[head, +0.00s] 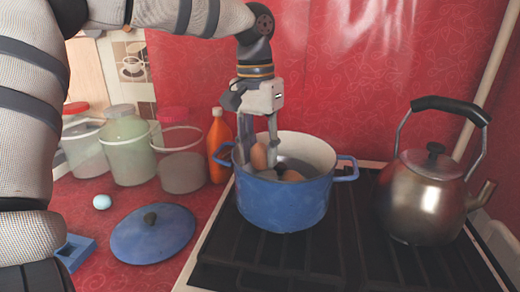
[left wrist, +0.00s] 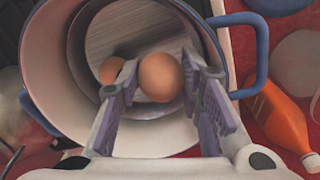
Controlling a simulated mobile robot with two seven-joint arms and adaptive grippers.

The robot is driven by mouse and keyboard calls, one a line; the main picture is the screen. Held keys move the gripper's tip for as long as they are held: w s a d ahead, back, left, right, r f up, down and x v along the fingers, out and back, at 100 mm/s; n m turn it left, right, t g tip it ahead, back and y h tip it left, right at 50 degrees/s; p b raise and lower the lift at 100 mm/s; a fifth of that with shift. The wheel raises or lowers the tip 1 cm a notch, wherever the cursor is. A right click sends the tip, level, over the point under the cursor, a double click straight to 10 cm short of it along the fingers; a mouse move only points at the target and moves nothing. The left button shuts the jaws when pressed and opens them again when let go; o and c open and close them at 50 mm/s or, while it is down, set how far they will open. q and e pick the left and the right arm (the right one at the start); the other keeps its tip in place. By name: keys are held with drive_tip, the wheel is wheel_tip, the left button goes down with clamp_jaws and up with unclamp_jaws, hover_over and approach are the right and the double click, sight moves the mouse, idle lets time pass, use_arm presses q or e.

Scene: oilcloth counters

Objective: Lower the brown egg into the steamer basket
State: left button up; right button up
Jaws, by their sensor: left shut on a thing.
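My left gripper (head: 259,150) points down into the blue pot (head: 283,205) on the stove. It is shut on a brown egg (head: 260,157), which sits between its fingers in the left wrist view (left wrist: 160,77). The grey steamer basket (left wrist: 125,35) is inside the pot, and the held egg is over its floor. I cannot tell whether the egg touches it. A second brown egg (head: 292,176) is in the basket beside the held one; it also shows in the left wrist view (left wrist: 111,70), partly behind a finger. My right gripper is not in view.
A metal kettle (head: 428,198) stands right of the pot. An orange bottle (head: 219,150) and several jars (head: 125,148) stand to the left. A blue lid (head: 165,238), a pale blue egg (head: 102,202) and a blue tray (head: 77,251) lie on the red counter.

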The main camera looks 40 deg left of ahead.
sight(257, 144)
use_arm(q)
drive_tip(key=shift+f, duration=0.1)
drive_tip(key=o, duration=0.8)
drive_tip(key=r, duration=1.2)
drive_tip(key=shift+a, duration=0.25)
